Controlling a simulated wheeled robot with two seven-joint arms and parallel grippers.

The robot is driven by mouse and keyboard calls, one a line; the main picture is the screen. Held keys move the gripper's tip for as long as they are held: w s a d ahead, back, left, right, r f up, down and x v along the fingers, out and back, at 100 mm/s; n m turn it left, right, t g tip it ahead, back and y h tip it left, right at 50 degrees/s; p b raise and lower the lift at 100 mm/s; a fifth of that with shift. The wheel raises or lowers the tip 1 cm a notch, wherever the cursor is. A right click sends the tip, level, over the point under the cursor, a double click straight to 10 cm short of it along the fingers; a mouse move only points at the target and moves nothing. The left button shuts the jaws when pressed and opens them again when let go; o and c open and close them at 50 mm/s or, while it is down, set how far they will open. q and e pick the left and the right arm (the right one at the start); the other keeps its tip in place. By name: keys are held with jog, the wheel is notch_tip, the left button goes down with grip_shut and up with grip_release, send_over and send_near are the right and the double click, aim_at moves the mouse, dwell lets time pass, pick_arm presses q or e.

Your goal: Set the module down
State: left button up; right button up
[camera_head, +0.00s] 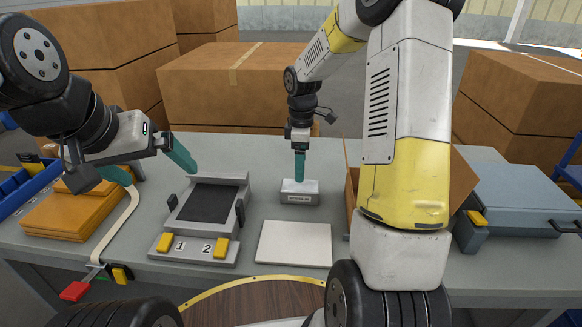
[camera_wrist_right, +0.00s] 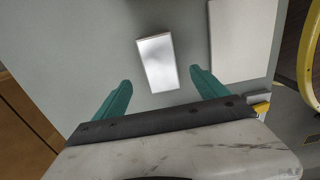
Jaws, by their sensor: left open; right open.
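The module (camera_head: 299,197), a small silver-grey box with a label on its front, rests on the grey table right of the fixture and behind the white plate. It also shows in the right wrist view (camera_wrist_right: 157,62), with its bright top facing the camera. My right gripper (camera_head: 299,178) points down over the module in the head view. In the right wrist view my right gripper (camera_wrist_right: 160,80) is open, and its teal fingers are apart with the module beyond their tips. My left gripper (camera_head: 162,178) is open and empty left of the fixture, above the table.
A grey fixture (camera_head: 188,246) with a dark recess and yellow tabs marked 1 and 2 stands left of the module. A white plate (camera_head: 293,243) lies in front. Orange pads (camera_head: 70,215) lie left; an open carton (camera_head: 352,190) and a blue-grey case (camera_head: 515,200) stand right.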

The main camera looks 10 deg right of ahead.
jog(key=s+r+m+t, duration=0.3)
jog(key=s+r+m, duration=0.45)
jog(key=r, duration=0.65)
jog(key=s+a+r+m+t+y, duration=0.1)
jog(key=s+r+m, duration=0.1)
jog(key=s, duration=0.6)
jog(key=s+a+r+m+t+y, duration=0.1)
jog(key=s+m, duration=0.3)
jog(key=s, duration=0.5)
jog(key=shift+r+m+t, duration=0.35)
jog(key=shift+r+t, duration=0.25)
jog(key=shift+r, duration=0.25)
jog(key=shift+a, duration=0.1)
